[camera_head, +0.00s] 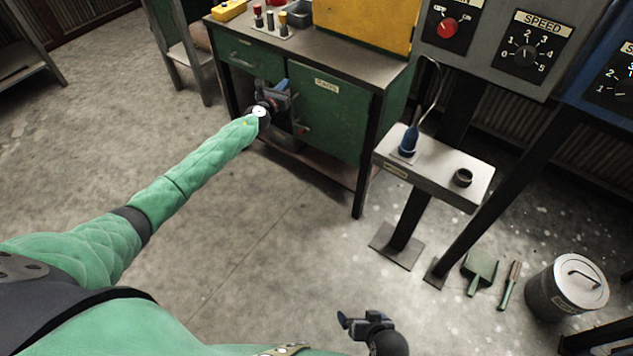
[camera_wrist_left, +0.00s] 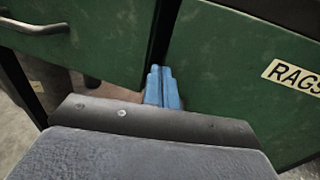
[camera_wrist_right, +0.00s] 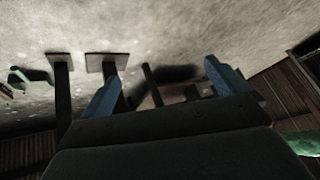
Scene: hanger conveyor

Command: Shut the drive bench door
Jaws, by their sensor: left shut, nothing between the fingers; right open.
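The drive bench (camera_head: 345,42) is green with a worn top. Its green door (camera_head: 340,112) carries a pale label, read as RAGS in the left wrist view (camera_wrist_left: 285,112). I cannot tell whether the door is fully flush. My left gripper (camera_head: 290,86) is at the door's left edge, beside the drawer (camera_head: 250,60). In the left wrist view its blue fingers (camera_wrist_left: 162,76) are together and empty, at the dark gap between drawer and door; contact is unclear. My right gripper (camera_head: 344,321) is open and empty above the floor.
A pedestal shelf (camera_head: 435,178) with a blue tool (camera_head: 410,140) stands right of the bench. A dustpan (camera_head: 480,268), a brush (camera_head: 510,284) and a lidded bin (camera_head: 566,290) are on the floor. The floor before the bench is clear.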

